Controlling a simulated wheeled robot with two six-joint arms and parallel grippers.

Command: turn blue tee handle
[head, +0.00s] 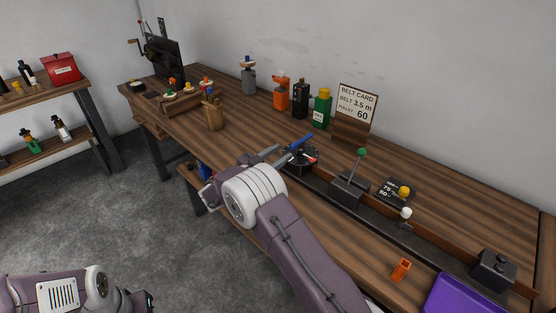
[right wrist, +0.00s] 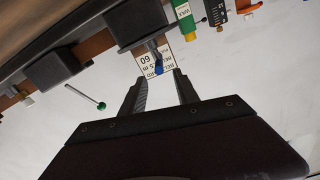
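The blue tee handle (head: 299,142) stands on a round black base with a red mark (head: 312,157) at the left end of the dark rail. My right gripper (head: 281,151) is open, with its fingertips right at the handle. In the right wrist view the handle (right wrist: 158,68) shows between and just past the two fingertips (right wrist: 158,76), apparently not clamped; contact cannot be told. My left gripper (head: 143,301) is low at the left edge of the head view, over the floor, its fingers barely visible.
A green-knobbed lever (head: 361,153) stands just right of the handle. Behind stand a belt card (head: 357,108), a green bottle (head: 322,110) and an orange bottle (head: 282,94). A purple tray (head: 464,295) and an orange block (head: 401,269) are nearer.

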